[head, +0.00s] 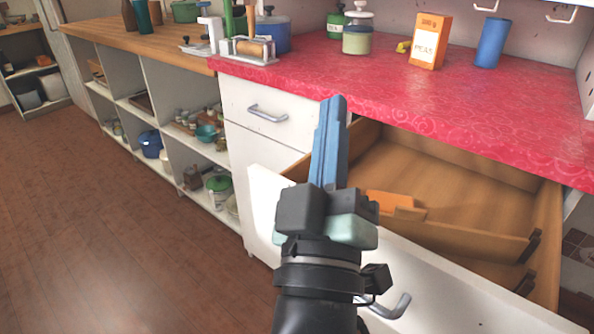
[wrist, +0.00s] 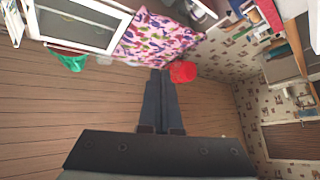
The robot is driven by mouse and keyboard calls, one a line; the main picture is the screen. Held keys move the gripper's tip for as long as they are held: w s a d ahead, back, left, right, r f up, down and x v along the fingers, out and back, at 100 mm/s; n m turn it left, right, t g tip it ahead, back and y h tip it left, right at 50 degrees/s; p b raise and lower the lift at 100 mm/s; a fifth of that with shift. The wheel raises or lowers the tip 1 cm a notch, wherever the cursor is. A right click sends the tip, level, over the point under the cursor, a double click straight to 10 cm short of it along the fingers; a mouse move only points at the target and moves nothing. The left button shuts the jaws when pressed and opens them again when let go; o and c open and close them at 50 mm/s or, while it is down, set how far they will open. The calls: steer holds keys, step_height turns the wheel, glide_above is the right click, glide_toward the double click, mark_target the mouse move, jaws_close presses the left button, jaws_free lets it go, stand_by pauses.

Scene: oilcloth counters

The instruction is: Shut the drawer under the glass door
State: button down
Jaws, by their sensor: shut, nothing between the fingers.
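A pulled-out drawer with a white front (head: 425,288) and wooden inside stands open under the red counter. Its grey bar handle (head: 388,308) is partly hidden by my wrist. An orange item (head: 395,203) lies in it. My gripper (head: 332,102) has its blue fingers shut and empty, pointing up and away in front of the open drawer and the counter edge. I cannot tell if it touches either. In the wrist view the shut fingers (wrist: 160,78) have nothing between them. No glass door can be made out in the head view; a white-framed pane (wrist: 75,22) shows in the wrist view.
A closed white drawer (head: 268,118) is left of the open one. The red counter (head: 470,100) holds an orange box (head: 429,42), a blue cup (head: 492,42) and jars. Open shelves (head: 195,150) stand further left. The wooden floor (head: 100,220) at left is clear.

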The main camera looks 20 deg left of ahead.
steer(key=s+a+f+n+g+y+p, duration=0.1)
steer(key=s+a+f+n+g+p, duration=0.2)
steer(key=f, duration=0.4)
steer(key=s+a+f+n+g+y+p, duration=0.1)
steer(key=s+a+f+n+g+p, duration=0.1)
steer(key=s+f+n, duration=0.35)
steer(key=s+a+f+n+g+y+p, duration=0.1)
steer(key=s+a+f+n+g+p, duration=0.15)
steer(key=f+n, duration=0.45)
steer(key=m, duration=0.2)
glide_toward(258, 213)
steer(key=a, duration=0.4)
steer(key=shift+t, duration=0.25)
steer(key=shift+w+d+f+b, duration=0.1)
steer(key=shift+w+d+b, duration=0.15)
steer(key=shift+w, duration=1)
steer(key=shift+w+d+f+b, duration=0.15)
steer(key=shift+w+d, duration=0.1)
steer(key=shift+w, duration=1.05)
steer(key=shift+r, duration=0.1)
